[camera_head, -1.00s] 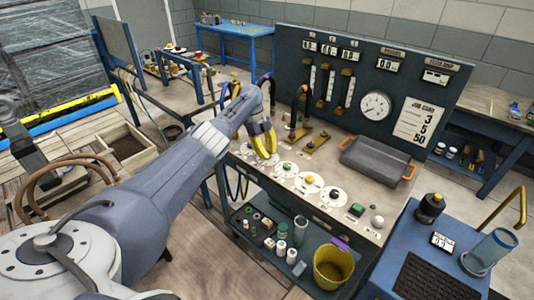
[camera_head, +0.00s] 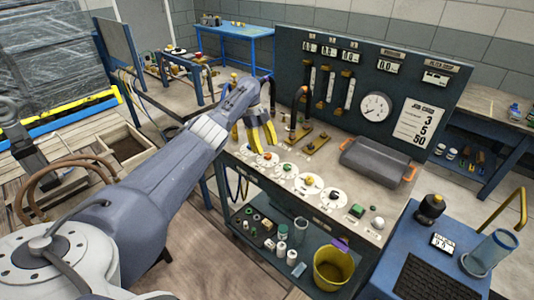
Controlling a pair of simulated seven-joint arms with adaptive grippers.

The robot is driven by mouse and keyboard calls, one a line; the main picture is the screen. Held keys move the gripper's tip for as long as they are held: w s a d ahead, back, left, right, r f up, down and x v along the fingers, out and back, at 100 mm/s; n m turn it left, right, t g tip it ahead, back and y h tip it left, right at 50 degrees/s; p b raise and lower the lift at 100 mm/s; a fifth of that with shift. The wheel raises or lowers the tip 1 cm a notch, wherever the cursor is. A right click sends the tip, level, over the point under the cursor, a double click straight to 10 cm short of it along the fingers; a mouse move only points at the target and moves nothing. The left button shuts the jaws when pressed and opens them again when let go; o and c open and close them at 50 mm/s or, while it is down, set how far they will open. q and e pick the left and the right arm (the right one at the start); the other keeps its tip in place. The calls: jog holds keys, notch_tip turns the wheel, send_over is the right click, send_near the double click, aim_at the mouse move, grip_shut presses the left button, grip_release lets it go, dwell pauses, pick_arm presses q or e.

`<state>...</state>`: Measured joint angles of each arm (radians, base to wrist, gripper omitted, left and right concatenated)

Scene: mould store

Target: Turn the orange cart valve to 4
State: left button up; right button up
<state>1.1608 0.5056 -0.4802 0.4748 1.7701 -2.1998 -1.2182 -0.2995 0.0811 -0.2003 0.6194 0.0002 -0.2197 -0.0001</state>
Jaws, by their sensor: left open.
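The cart top (camera_head: 350,217) carries a row of white round dials with small coloured knobs. An orange-red knob (camera_head: 267,156) sits at the far left end, a green knob (camera_head: 288,167) beside it, then a yellow-orange knob (camera_head: 309,181) and a dark knob (camera_head: 333,195). Which one is the orange valve, and the dial numbers, are too small to tell. My left gripper (camera_head: 263,148) has yellow fingers spread open, pointing down just above the far-left knob, with nothing between them. I cannot tell whether a fingertip touches the dial. My right gripper is out of view.
Behind the dials stand brass fittings with dark hoses (camera_head: 302,130) and a panel with a round gauge (camera_head: 375,107) and a job card (camera_head: 419,124). A grey case with orange handles (camera_head: 376,161) lies to the right. A yellow bucket (camera_head: 332,268) stands on the lower shelf.

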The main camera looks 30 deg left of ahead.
pick_arm(q)
jog(key=v, duration=0.8)
jog(key=shift+r, duration=0.1)
